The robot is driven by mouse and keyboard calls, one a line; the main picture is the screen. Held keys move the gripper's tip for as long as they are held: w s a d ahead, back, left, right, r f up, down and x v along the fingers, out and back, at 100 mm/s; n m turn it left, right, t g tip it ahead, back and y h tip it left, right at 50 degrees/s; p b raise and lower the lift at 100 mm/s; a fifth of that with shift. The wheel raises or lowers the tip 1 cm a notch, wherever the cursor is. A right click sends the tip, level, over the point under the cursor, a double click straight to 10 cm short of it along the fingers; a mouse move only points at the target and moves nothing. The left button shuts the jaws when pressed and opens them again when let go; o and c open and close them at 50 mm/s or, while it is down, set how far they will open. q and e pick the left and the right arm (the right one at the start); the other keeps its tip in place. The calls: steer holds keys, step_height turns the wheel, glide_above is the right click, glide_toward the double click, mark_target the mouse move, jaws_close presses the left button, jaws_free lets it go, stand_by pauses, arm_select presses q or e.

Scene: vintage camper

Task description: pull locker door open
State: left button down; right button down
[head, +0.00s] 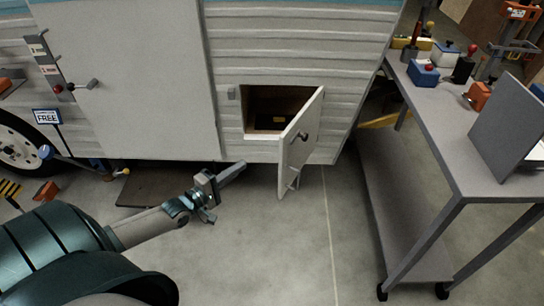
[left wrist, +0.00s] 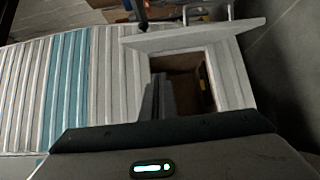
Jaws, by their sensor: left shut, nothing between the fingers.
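The white locker door (head: 299,146) in the camper's lower side stands open, swung outward on its right edge. A dark round knob (head: 303,136) is on its face. The locker opening (head: 252,93) to its left shows a brown inside with a dark item with a yellow mark. In the left wrist view the open door (left wrist: 190,37) shows edge-on beside the opening (left wrist: 175,62). My left gripper (head: 240,167) is shut and empty, below and left of the opening, apart from the door. Its fingers also show in the left wrist view (left wrist: 157,90). My right gripper is not in view.
A grey wheeled table (head: 455,150) with tools and a tilted grey panel (head: 510,130) stands at the right. The closed camper entry door (head: 140,90) is at the left. A small "FREE" sign (head: 47,117) stands near the wheel. The floor (head: 280,240) before the locker is clear.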

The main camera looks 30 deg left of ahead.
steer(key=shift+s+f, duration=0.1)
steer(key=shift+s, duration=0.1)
arm_select(q)
steer(key=shift+w, duration=0.15)
